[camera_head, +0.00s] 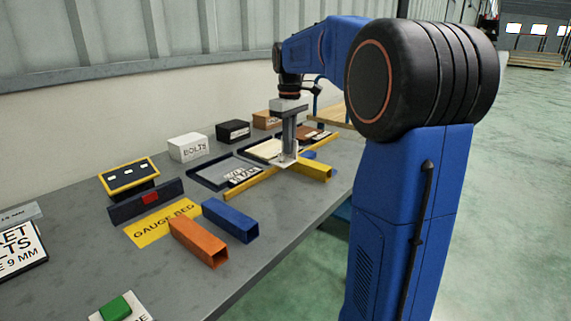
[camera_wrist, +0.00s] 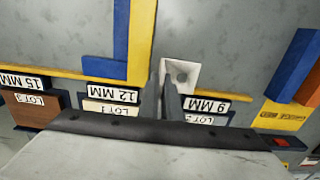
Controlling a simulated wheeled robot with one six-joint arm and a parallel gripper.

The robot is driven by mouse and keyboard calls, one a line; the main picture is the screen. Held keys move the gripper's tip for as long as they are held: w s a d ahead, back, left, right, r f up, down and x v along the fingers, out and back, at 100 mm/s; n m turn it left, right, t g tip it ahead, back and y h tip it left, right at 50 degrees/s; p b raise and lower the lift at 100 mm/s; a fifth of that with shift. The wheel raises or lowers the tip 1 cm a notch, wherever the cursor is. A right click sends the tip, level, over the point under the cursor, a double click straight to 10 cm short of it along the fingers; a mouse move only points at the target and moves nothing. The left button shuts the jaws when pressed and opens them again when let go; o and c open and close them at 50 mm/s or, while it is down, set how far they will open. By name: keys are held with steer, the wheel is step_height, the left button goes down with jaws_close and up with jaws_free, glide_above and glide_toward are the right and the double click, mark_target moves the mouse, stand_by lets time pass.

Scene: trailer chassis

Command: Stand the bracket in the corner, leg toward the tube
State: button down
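The white bracket (camera_wrist: 187,84) shows a flat face with a round dark hole in the wrist view. It is just right of the yellow tube (camera_wrist: 142,38), with a narrow gap between them, close to the yellow rail (camera_wrist: 62,74). In the head view the bracket (camera_head: 283,162) is at the fingertips, beside the yellow tube (camera_head: 313,172). My gripper (camera_wrist: 163,98) points down with its fingers close together and seems shut on the bracket's upright part, which the fingers mostly hide. I cannot tell whether the bracket touches the bench or rail.
Lot trays with size labels (camera_wrist: 112,94) lie behind the rail. A blue tube (camera_head: 230,219), an orange tube (camera_head: 198,241) and a yellow gauge bed plate (camera_head: 160,222) lie to the left. A white bolts box (camera_head: 188,148) stands at the back.

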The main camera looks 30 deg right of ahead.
mark_target(290, 157)
steer(key=shift+f, duration=2.6)
steer(key=shift+f, duration=0.15)
steer(key=c, duration=2.3)
jaws_free()
steer(key=shift+o, duration=0.2)
step_height(290, 157, up, 12)
steer(key=shift+r, duration=0.15)
